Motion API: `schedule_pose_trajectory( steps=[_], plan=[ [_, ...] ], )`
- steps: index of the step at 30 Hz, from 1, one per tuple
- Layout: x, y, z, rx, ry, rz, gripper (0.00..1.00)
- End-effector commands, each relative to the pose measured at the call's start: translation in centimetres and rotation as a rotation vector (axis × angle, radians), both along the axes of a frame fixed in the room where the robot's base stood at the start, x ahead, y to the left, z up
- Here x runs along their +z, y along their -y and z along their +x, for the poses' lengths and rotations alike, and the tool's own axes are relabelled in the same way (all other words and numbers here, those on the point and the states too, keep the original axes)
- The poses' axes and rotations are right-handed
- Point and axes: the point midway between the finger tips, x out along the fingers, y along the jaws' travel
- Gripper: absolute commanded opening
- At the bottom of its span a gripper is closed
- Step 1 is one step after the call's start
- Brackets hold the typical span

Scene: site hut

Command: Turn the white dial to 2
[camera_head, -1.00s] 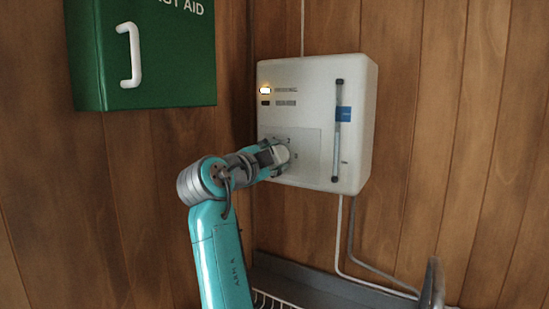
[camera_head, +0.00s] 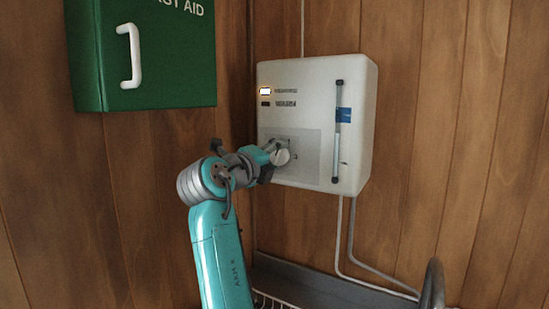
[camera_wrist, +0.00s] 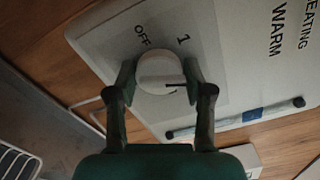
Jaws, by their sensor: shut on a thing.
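The white dial (camera_wrist: 158,68) is on the lower left front of a pale wall unit (camera_head: 310,82). It is a round knob with a raised bar and a short dark pointer line. In the wrist view my gripper (camera_wrist: 160,80) is shut on the dial, one finger on each side. The pointer line points right, toward the right finger, past the printed "1" (camera_wrist: 183,39). "OFF" (camera_wrist: 142,36) shows above the dial. No "2" is readable; the right finger covers part of the scale. In the head view the dial (camera_head: 282,157) shows small at my gripper.
A lit lamp (camera_head: 265,91) is on the unit's upper left. A vertical rod (camera_head: 338,130) is on its right. A green first-aid box (camera_head: 150,50) hangs at left. A grey shelf or tray (camera_head: 320,285) and a curved metal pipe (camera_head: 432,285) lie below.

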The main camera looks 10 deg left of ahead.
Motion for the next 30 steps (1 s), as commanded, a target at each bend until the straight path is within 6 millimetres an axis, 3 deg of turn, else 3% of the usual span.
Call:
schedule_pose_trajectory(
  steps=[11, 25, 26, 28, 30],
  plan=[
    [0.17, 0.03, -0.03, 0.001, 0.047, 0.123, 0.17],
    [0.16, 0.06, -0.03, 0.0, 0.051, 0.135, 0.17],
    [0.16, 0.06, -0.03, 0.0, 0.051, 0.135, 0.54],
    [0.16, 0.06, -0.03, 0.0, 0.051, 0.135, 0.71],
    [0.13, 0.05, -0.03, 0.0, 0.051, 0.135, 0.76]
  ],
)
